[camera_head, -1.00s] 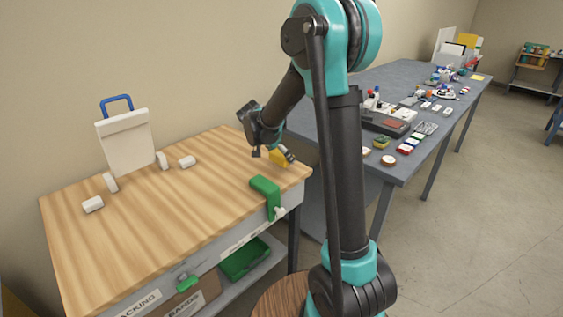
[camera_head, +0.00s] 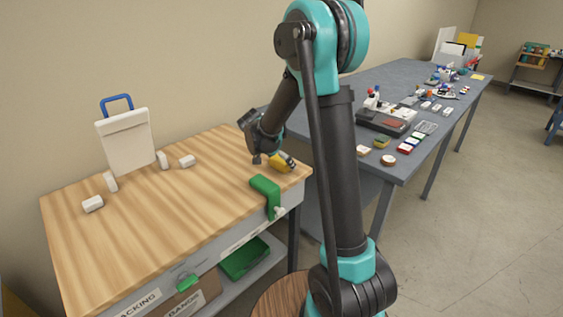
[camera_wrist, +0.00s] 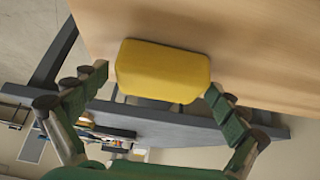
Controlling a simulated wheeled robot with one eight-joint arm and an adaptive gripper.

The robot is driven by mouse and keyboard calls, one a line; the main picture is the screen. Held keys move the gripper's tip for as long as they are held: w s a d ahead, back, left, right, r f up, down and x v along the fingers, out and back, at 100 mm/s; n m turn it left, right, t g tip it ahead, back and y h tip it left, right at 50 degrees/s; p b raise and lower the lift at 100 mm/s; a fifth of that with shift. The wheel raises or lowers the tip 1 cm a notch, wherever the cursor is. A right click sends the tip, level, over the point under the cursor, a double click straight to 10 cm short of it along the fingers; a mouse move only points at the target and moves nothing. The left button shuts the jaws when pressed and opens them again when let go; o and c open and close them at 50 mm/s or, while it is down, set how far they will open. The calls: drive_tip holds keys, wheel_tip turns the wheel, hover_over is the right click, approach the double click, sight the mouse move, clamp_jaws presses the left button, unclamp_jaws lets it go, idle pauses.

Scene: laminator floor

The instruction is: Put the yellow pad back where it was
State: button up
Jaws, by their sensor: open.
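The yellow pad (camera_head: 282,162) lies on the wooden tabletop (camera_head: 150,220), near its right corner. In the wrist view the yellow pad (camera_wrist: 162,68) is a rounded block between my spread fingers. My gripper (camera_head: 272,163) is open and low over the table at the pad. In the wrist view the fingertips of my gripper (camera_wrist: 155,86) stand one on each side of the pad. A gap shows on the left; I cannot tell whether the right finger touches it.
A green clamp (camera_head: 266,190) sits on the table's front edge, close to the pad. White blocks (camera_head: 93,204) and a white board with a blue handle (camera_head: 126,142) stand farther left. A grey bench (camera_head: 400,85) with many small items is on the right.

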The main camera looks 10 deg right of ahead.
drive_tip(key=shift+r, duration=0.1)
drive_tip(key=v, duration=1.2)
drive_tip(key=s+d+f+n+y, duration=0.1)
drive_tip(key=s+d+f+n, duration=0.2)
drive_tip(key=s, duration=0.6)
drive_tip(key=s+d+f+n+y, duration=0.2)
drive_tip(key=s+d+f+n, duration=0.1)
drive_tip(key=s, duration=0.5)
drive_tip(key=s+d+f+n+y, duration=0.2)
drive_tip(key=s+f, duration=0.4)
drive_tip(key=s, duration=0.3)
drive_tip(key=d+n, duration=0.1)
drive_tip(key=n, duration=0.1)
drive_tip(key=shift+s+d+f+n, duration=0.15)
drive_tip(key=shift+s+f+n, duration=0.15)
drive_tip(key=shift+s+n, duration=0.1)
